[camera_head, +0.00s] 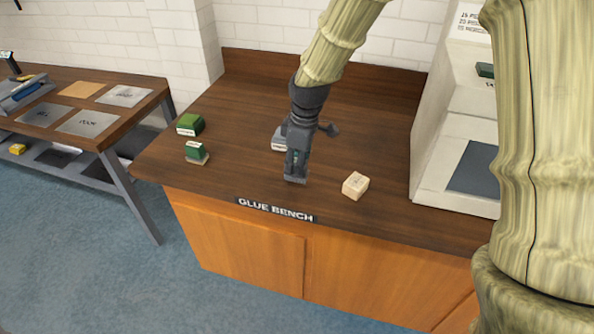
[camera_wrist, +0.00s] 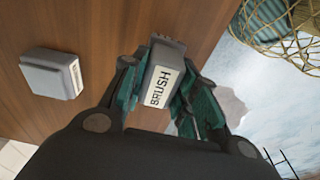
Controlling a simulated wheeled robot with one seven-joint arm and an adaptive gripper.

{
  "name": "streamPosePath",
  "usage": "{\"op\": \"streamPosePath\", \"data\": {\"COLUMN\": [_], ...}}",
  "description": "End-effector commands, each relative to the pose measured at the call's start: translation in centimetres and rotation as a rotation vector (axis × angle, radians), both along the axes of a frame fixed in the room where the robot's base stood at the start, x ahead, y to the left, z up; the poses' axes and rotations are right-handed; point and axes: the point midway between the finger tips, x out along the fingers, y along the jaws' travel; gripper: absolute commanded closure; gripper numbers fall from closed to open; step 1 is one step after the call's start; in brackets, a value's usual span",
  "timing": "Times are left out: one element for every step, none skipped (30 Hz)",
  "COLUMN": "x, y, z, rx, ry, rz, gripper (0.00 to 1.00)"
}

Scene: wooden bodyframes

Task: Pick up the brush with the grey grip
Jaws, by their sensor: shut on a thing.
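The brush with the grey grip (camera_wrist: 158,78) is between my gripper's fingers in the wrist view, its white "BRUSH" label facing the camera. My gripper (camera_wrist: 163,92) is shut on it, with teal finger pads on both sides. In the head view my gripper (camera_head: 296,168) points down near the front edge of the glue bench (camera_head: 240,120). The base of the held brush (camera_head: 295,180) shows just under the fingers. I cannot tell whether it touches the bench top.
Another grey block with a white label (camera_wrist: 52,74) lies beside the gripper; in the head view it is partly hidden behind my gripper (camera_head: 278,139). A beige block (camera_head: 355,186) stands to the right. Two green-topped items (camera_head: 189,124) (camera_head: 196,152) stand left. A white machine (camera_head: 455,130) bounds the right.

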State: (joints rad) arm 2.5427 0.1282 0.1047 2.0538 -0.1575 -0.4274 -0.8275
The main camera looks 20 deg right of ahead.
Motion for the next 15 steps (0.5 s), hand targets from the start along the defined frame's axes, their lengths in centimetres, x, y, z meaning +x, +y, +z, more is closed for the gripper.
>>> {"op": "streamPosePath", "data": {"x": [-1.2, -1.7, -2.4, -2.9, -3.4, -4.2, -4.8, -5.4, -6.3, -6.9, -7.7, -8.5, -9.2, -9.8, -10.6], "y": [-0.1, -0.1, -0.2, -0.2, -0.3, -0.3, -0.4, -0.4, -0.5, -0.6, -0.6, -0.7, -0.7, -0.8, -0.9], "z": [-0.3, -0.3, -0.2, -0.1, -0.1, 0.0, 0.0, 0.1, 0.2, 0.2, 0.2, 0.4, 0.4, 0.5, 0.6], "rx": [0.000, 0.000, 0.000, 0.000, 0.000, 0.001, 0.000, 0.000, 0.000, 0.000, 0.000, 0.000, 0.000, 0.000, 0.000], "ry": [0.005, 0.005, 0.006, 0.005, 0.005, 0.005, 0.004, 0.004, 0.005, 0.004, 0.005, 0.004, 0.005, 0.004, 0.004], "rz": [0.000, 0.000, 0.000, -0.001, -0.001, -0.001, -0.001, -0.001, 0.000, 0.000, 0.001, 0.000, 0.000, -0.001, -0.001], "gripper": [0.98, 0.98, 0.98, 0.98, 0.98, 0.98, 0.98, 0.98, 0.98, 0.98, 0.98, 0.98, 0.98, 0.98, 0.98]}}
